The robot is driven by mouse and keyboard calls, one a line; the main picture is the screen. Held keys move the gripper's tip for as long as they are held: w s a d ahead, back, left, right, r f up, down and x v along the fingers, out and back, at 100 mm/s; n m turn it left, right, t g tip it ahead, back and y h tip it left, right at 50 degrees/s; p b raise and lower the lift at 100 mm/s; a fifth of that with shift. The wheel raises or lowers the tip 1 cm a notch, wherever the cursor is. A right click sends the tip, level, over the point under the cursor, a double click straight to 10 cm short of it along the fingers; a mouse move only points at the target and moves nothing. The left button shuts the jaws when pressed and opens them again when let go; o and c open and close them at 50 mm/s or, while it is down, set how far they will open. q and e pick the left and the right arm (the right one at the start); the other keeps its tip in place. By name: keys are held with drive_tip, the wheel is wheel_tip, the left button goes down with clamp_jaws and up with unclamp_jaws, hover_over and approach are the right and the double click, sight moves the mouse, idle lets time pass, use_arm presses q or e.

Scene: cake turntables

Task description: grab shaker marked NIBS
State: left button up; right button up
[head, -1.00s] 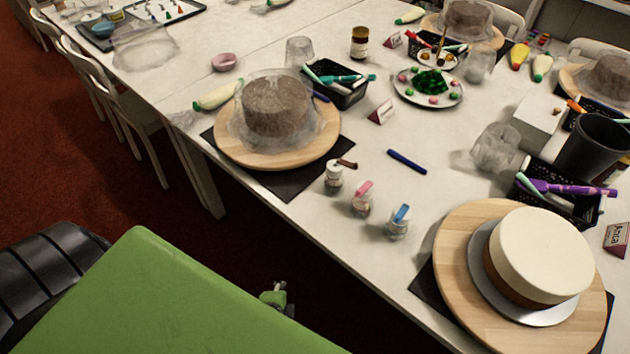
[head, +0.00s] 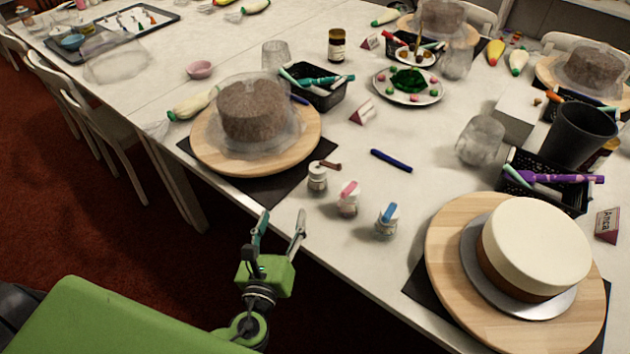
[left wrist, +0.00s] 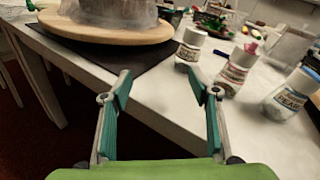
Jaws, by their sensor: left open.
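Three small shakers stand in a row near the table's front edge. The one with a brown piece by its top (head: 317,178) is leftmost, then one with a pink top (head: 348,199), then one with a blue top (head: 386,221). The left wrist view shows the brown one (left wrist: 190,46), the pink one (left wrist: 236,70) and the blue one (left wrist: 291,97), whose label seems to begin PEAR. I cannot read NIBS on any label. My left gripper (head: 282,220) is open and empty at the table's front edge, short of the shakers. My right gripper is out of view.
A covered brown cake on a wooden turntable (head: 208,158) stands left of the shakers. A white-topped cake on another turntable (head: 445,235) stands right. A blue pen (head: 391,160) lies behind the shakers. A black basket (head: 548,193) is at right.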

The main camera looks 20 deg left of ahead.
sight(315, 185)
use_arm(q)
drive_tip(key=d+m, duration=0.1)
drive_tip(key=d+m+h, duration=0.1)
drive_tip(key=m, duration=0.1)
drive_tip(key=d+m+t+h, duration=0.1)
drive_tip(key=m, duration=0.1)
drive_tip(key=shift+d+r, duration=0.15)
drive_tip(key=shift+r, duration=0.2)
drive_tip(key=shift+w+d+r+m+h, duration=0.15)
drive_tip(key=shift+d+m+h, duration=0.15)
drive_tip(key=shift+m+h, duration=0.2)
drive_tip(key=w, duration=1.3)
drive_tip(key=shift+w, duration=0.25)
drive_tip(key=c, duration=1.3)
